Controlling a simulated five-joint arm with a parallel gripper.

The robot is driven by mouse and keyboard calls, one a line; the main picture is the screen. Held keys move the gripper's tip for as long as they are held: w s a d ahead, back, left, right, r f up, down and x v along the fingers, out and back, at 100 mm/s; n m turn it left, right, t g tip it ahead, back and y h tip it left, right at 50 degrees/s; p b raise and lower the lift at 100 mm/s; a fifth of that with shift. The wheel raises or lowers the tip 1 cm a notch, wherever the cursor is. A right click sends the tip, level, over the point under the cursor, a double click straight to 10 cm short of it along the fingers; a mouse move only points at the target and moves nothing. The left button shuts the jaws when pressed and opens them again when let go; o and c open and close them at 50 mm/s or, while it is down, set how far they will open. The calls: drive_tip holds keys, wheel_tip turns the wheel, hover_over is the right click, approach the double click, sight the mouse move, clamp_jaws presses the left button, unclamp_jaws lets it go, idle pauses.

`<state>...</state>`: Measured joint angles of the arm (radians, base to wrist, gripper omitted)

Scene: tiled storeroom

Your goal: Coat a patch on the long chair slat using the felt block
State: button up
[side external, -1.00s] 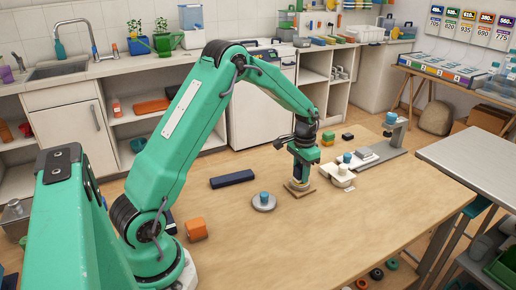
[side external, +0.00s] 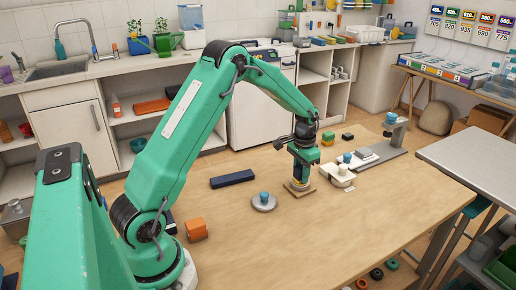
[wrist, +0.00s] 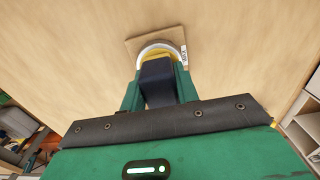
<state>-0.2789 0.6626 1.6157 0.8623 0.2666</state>
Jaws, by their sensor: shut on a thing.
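My gripper (side external: 300,166) points down over the far right part of the table. In the wrist view its fingers (wrist: 158,92) are shut on a dark navy block (wrist: 157,75), which looks like the felt block. The block's far end is at a round, pale-rimmed dish (wrist: 161,47) with yellow at it; whether it touches the inside is hidden. The dish stands on a thin brown square board (wrist: 135,43), also visible in the side view (side external: 300,194). A long dark navy bar (side external: 232,179), possibly the chair slat, lies flat on the table to the left of my gripper.
A grey disc with a blue knob (side external: 264,203) lies between bar and board. An orange block (side external: 196,229) is nearer. A white block with a blue knob (side external: 340,179) stands close right of the gripper. A grey stand (side external: 385,150) is behind it. The table's near middle is clear.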

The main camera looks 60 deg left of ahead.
idle(0.6)
drive_tip(key=shift+r, duration=3.5)
drive_tip(key=shift+s+d+r, duration=0.15)
drive_tip(key=shift+d+r, duration=0.15)
drive_tip(key=shift+d, duration=0.15)
drive_tip(key=s+d+r, duration=0.4)
drive_tip(key=d, duration=0.2)
drive_tip(key=s+d+r, duration=0.3)
drive_tip(key=s+d, duration=0.1)
drive_tip(key=d, duration=0.3)
drive_tip(key=shift+s+r, duration=0.2)
drive_tip(key=shift+r, duration=0.2)
